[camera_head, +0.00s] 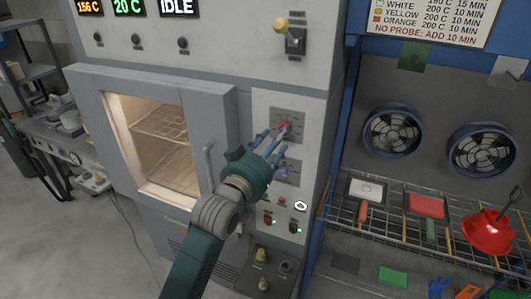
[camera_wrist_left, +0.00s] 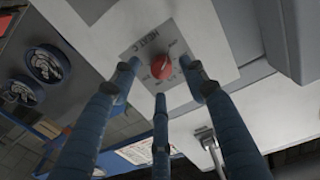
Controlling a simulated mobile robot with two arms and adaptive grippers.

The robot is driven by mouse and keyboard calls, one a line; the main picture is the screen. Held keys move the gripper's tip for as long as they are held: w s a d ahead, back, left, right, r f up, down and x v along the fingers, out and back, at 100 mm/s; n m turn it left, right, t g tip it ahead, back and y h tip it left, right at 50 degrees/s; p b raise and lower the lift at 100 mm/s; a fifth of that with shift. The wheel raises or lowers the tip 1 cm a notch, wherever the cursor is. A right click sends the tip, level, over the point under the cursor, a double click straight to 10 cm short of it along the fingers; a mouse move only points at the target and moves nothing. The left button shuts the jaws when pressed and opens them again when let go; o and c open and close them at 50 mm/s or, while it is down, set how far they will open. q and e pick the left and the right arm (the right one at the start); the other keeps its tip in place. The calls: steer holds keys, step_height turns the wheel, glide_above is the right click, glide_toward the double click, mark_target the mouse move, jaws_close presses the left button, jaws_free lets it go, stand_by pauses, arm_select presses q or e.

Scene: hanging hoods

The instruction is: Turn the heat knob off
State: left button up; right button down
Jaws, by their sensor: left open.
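The heat knob is a red dial (camera_wrist_left: 161,63) on a grey plate marked "HEAT C" in the left wrist view. In the head view the red knob (camera_head: 284,125) shows on the upper plate of the oven's control panel, partly behind my fingertips. My left gripper (camera_head: 276,138) reaches up to the panel. In the left wrist view its three blue fingers (camera_wrist_left: 160,80) are spread open around the front of the knob. I cannot tell whether any finger touches it. The knob's exact setting is too small to read. My right gripper is out of view.
The oven door (camera_head: 150,140) with its lit window is left of the panel. A second dial plate (camera_head: 290,172) sits below the heat plate, with small buttons and switches lower down. A lever switch (camera_head: 296,40) is above. A wire rack (camera_head: 390,215) with coloured items stands right.

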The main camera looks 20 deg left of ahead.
arm_select(q)
steer(key=s, duration=0.8)
steer(key=shift+s+a, duration=0.35)
steer(key=shift+a, duration=0.05)
steer(key=shift+f, duration=0.1)
